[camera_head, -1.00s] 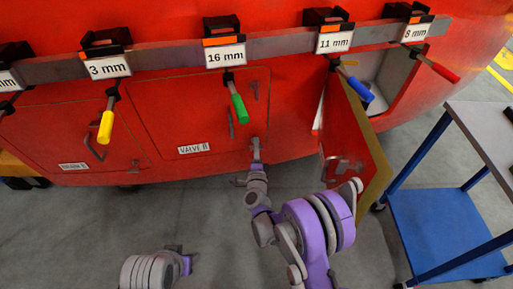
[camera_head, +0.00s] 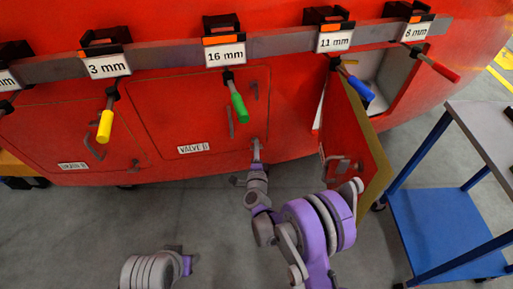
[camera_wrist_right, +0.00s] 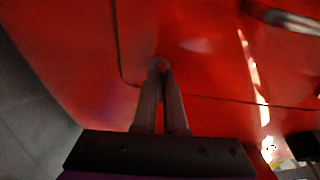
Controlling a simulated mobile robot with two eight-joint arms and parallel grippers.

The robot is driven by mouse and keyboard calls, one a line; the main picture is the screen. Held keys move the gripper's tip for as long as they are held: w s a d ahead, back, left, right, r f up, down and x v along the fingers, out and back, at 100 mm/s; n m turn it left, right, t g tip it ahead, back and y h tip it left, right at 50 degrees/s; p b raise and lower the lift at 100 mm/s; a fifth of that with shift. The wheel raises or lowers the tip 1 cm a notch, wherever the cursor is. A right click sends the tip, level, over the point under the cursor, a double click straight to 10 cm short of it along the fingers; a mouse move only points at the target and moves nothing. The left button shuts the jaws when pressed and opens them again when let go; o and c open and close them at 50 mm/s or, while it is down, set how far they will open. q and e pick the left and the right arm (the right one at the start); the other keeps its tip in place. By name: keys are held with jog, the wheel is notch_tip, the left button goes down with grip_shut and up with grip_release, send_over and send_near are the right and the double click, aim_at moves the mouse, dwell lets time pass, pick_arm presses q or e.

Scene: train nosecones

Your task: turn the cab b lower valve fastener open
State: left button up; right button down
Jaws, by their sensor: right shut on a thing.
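The closed red VALVE B hatch (camera_head: 180,115) is in the middle of the head view. My right gripper (camera_head: 256,145) reaches the hatch's lower right corner from below. In the right wrist view, its two fingers (camera_wrist_right: 161,72) are almost together, tips against the red panel. They are shut on the small lower valve fastener (camera_wrist_right: 160,62), which is mostly hidden between the tips. Its angle cannot be made out. Part of my left arm shows at the bottom of the head view, but its fingers are not seen.
A rail above carries hanging tools, including a green-handled one (camera_head: 239,108) in front of the hatch. A hatch door (camera_head: 358,150) stands open to the right of my right gripper. A blue-shelved cart (camera_head: 440,220) stands at far right.

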jog(key=n+b, duration=0.2)
jog(key=n, duration=0.1)
jog(key=shift+f+t, duration=0.2)
jog(key=shift+t, duration=0.1)
jog(key=n+b, duration=0.1)
jog(key=n, duration=0.1)
jog(key=n+b, duration=0.1)
jog(key=n, duration=0.2)
jog(key=shift+t+y+b, duration=0.3)
jog(key=shift+t, duration=0.1)
jog(key=n+y+b, duration=0.1)
jog(key=n, duration=0.4)
jog(key=shift+r+n, duration=0.1)
jog(key=shift+n, duration=0.2)
jog(key=n+y, duration=0.1)
jog(key=n, duration=0.2)
jog(key=n+b, duration=0.1)
jog(key=n, duration=0.1)
jog(key=shift+n+y, duration=0.4)
jog(key=shift+r+n, duration=0.1)
jog(key=shift+n, duration=0.2)
jog(key=c, duration=1)
grip_release()
jog(key=v, duration=1.1)
jog(key=shift+w, duration=0.1)
